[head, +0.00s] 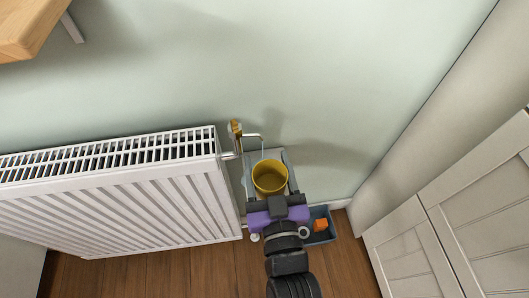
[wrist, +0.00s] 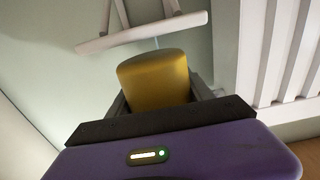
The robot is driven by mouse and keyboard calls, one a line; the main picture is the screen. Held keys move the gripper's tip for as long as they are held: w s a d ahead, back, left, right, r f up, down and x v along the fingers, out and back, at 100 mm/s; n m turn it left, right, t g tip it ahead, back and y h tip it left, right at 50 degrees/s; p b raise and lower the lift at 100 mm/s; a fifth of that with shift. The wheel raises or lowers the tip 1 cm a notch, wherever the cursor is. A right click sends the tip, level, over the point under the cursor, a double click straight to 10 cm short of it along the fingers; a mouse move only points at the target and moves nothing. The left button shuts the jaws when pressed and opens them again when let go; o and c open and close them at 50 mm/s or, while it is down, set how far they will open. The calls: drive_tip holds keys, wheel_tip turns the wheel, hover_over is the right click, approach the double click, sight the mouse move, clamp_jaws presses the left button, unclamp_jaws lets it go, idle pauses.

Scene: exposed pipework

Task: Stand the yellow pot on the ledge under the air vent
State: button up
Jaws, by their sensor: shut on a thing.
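The yellow pot (head: 270,178) is between the fingers of my gripper (head: 272,187), which is shut on it. Its open mouth faces up in the head view. The wrist view shows the pot's yellow side (wrist: 155,78) between the dark fingers (wrist: 161,97). The air vent (head: 252,136) is a bent metal spout beside a brass fitting, just behind the pot. A thin pale line hangs from its tip. The pale ledge (head: 249,178) lies below, partly hidden by the pot and gripper. In the wrist view the ledge (wrist: 140,33) shows beyond the pot with a visible gap between them.
A white radiator (head: 130,195) stands close to the left of the pot. White cabinet doors (head: 475,195) stand farther right. A wooden shelf (head: 30,25) juts out at upper left.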

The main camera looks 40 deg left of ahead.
drive_tip(key=shift+w+a, duration=0.3)
drive_tip(key=shift+a, duration=0.1)
drive_tip(key=x, duration=0.3)
drive_tip(key=shift+w+a+b, duration=0.15)
drive_tip(key=shift+b, duration=0.2)
drive_tip(key=shift+f+b, duration=0.45)
drive_tip(key=shift+f, duration=0.4)
drive_tip(key=shift+r, duration=0.1)
drive_tip(key=o, duration=1.3)
drive_tip(key=shift+o, duration=0.2)
